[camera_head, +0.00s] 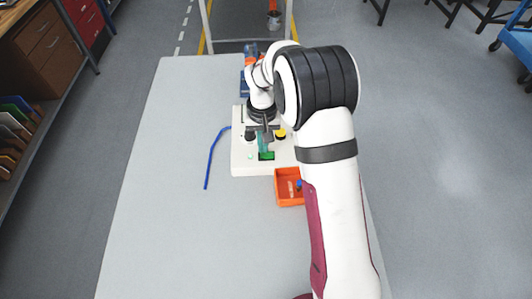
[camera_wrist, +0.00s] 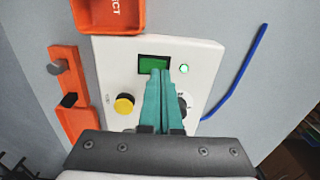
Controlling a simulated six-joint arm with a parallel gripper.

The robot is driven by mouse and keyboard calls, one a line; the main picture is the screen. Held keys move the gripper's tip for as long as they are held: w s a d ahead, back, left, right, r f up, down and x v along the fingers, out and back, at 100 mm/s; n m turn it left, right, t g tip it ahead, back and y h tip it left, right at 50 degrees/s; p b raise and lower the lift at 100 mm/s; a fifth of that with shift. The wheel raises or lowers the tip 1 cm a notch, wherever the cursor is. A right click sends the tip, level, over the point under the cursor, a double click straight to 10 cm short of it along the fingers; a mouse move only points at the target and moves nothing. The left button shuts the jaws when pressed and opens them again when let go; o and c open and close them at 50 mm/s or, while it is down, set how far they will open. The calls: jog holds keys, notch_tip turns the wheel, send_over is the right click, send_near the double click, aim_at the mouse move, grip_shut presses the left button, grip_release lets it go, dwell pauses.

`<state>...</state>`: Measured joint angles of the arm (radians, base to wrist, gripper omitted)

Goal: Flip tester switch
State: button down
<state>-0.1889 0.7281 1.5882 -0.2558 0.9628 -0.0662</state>
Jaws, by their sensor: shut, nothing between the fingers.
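The tester is a white box (camera_head: 241,160) on the table, partly covered by my arm in the head view. In the wrist view its white panel (camera_wrist: 203,55) carries a green screen (camera_wrist: 147,63), a lit green lamp (camera_wrist: 183,69), a yellow button (camera_wrist: 124,104) and a dark round control, partly hidden behind my fingers. My gripper (camera_wrist: 160,73) has teal fingers that are together and empty, over the middle of the panel. It also shows in the head view (camera_head: 265,146). The fingertips overlap the screen's lower edge; I cannot tell if they touch. I cannot make out a switch lever.
An orange bin (camera_head: 281,196) stands in front of the tester, with small parts inside; its edge shows in the wrist view (camera_wrist: 107,28). An orange fixture (camera_wrist: 67,63) lies beside the tester. A blue cable (camera_head: 210,160) lies to the left. The table's left side is clear.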

aim_at(264, 155)
jog(key=shift+f, duration=0.8)
notch_tip(264, 155, up, 7)
jog(key=shift+f, duration=0.15)
dwell(0.7)
jog(key=s+d+r+m, duration=0.1)
jog(key=s+d+r, duration=0.1)
jog(key=s+r, duration=0.35)
jog(key=s+d+r+m+y, duration=0.1)
jog(key=s+r+m, duration=0.1)
jog(key=s, duration=0.6)
jog(key=s+d+r+m, duration=0.1)
jog(key=s+d+r, duration=0.1)
jog(key=s+r, duration=0.35)
jog(key=s+f+m, duration=0.1)
jog(key=s+f, duration=0.2)
jog(key=s, duration=0.9)
jog(key=shift+f+m+y, duration=0.2)
jog(key=shift+m+y, duration=0.1)
jog(key=shift+y, duration=0.1)
jog(key=shift+s, duration=0.1)
